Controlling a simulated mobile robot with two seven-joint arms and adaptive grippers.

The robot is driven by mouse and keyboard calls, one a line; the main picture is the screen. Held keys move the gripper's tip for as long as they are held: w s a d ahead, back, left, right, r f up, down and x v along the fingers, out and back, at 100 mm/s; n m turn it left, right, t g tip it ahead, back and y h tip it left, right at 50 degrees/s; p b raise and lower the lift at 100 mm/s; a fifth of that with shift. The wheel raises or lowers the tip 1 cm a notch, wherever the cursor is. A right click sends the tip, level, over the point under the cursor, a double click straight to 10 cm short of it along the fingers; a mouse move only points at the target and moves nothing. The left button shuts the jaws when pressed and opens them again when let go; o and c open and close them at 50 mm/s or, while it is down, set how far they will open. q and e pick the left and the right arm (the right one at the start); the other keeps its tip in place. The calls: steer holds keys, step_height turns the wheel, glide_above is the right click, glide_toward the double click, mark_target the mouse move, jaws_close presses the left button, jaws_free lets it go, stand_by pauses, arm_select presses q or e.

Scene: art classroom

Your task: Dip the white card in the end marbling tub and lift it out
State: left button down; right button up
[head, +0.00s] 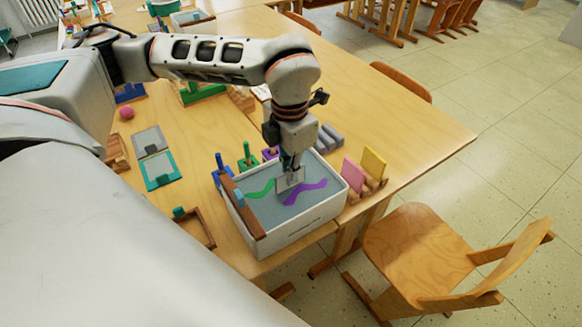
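The white marbling tub (303,232) stands at the near end of the wooden table. Its grey surface carries a wavy green streak on the left and a purple streak on the right. My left gripper (290,168) points down over the tub and is shut on the white card (290,181). The card hangs upright between the two streaks. I cannot tell whether its lower edge touches the surface or is just above it. My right gripper is not in view.
A wooden bar (243,214) lies along the tub's left rim. A pink card (353,175) and a yellow card (374,163) stand in a wooden rack to the right. A wooden chair (420,250) stands at the right.

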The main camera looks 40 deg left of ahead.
arm_select(q)
step_height(320, 180, down, 2)
steer(key=shift+b, duration=0.35)
steer(key=shift+f+b, duration=0.4)
steer(key=shift+f, duration=0.75)
